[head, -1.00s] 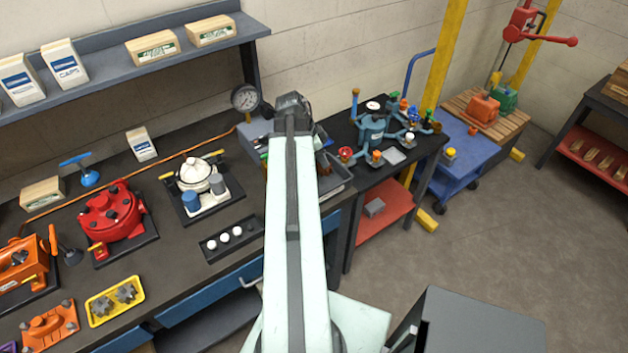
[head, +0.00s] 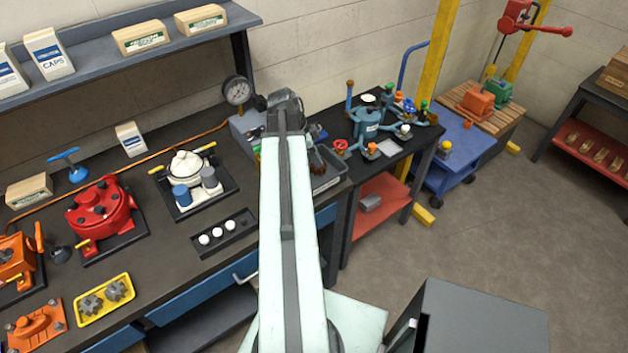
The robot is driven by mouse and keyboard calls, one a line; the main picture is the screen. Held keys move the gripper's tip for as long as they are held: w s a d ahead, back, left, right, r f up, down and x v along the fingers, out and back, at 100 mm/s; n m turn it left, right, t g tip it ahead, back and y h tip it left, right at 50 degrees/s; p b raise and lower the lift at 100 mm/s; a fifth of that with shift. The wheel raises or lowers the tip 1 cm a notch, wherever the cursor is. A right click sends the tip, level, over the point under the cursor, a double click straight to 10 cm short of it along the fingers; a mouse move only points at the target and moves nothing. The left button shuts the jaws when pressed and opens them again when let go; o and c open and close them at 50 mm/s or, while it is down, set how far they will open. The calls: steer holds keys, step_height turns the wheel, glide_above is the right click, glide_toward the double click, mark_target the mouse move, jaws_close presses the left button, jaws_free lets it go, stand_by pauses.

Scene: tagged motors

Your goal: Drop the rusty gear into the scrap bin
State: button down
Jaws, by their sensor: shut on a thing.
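My arm reaches forward over the bench, and its dark far joint (head: 283,108) shows near the back wall. My gripper is hidden behind the arm, so its jaws and anything in them cannot be seen. I cannot make out a rusty gear. Two grey gears (head: 91,305) lie in a yellow tray (head: 104,319) at the front left of the bench. I cannot pick out a scrap bin for certain.
The bench holds a red housing (head: 104,207), a white pump (head: 187,165), a black tray (head: 213,250) with white balls and a gauge (head: 238,92). A dark table (head: 385,165) with a blue manifold (head: 369,127) stands to the right, before a blue cart (head: 462,150). Floor (head: 520,215) at right is clear.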

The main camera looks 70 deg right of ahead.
steer(key=c, duration=1.3)
jaws_free()
steer(key=shift+c, duration=0.2)
steer(key=p+v, duration=0.7)
steer(key=shift+r, duration=0.35)
steer(key=shift+w+a, duration=0.1)
